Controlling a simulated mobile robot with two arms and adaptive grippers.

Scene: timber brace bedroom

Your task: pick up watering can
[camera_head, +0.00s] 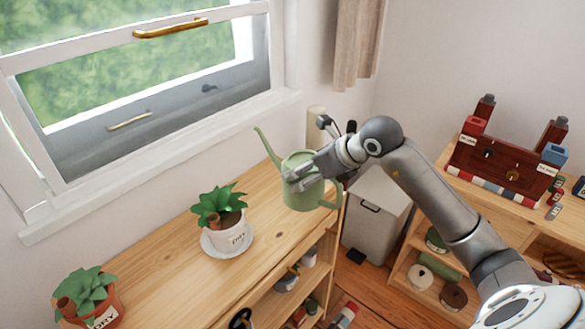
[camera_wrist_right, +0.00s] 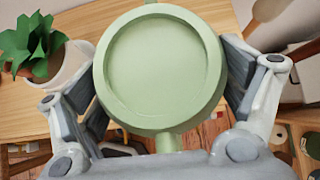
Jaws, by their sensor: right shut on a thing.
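The pale green watering can (camera_head: 299,194) has a long spout pointing up and left. It is at the right end of the wooden shelf top in the head view. My right gripper (camera_head: 302,181) is shut on its body. In the right wrist view the round green can (camera_wrist_right: 162,65) fills the space between the two fingers of my right gripper (camera_wrist_right: 162,82), one pad on each side. Whether its base touches the shelf or hangs just above it I cannot tell. My left gripper is not in view.
A terracotta pot (camera_head: 103,307) is at the shelf's near left. A grey bin (camera_head: 374,215) stands beyond the shelf's right end. The window (camera_head: 140,110) is behind.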

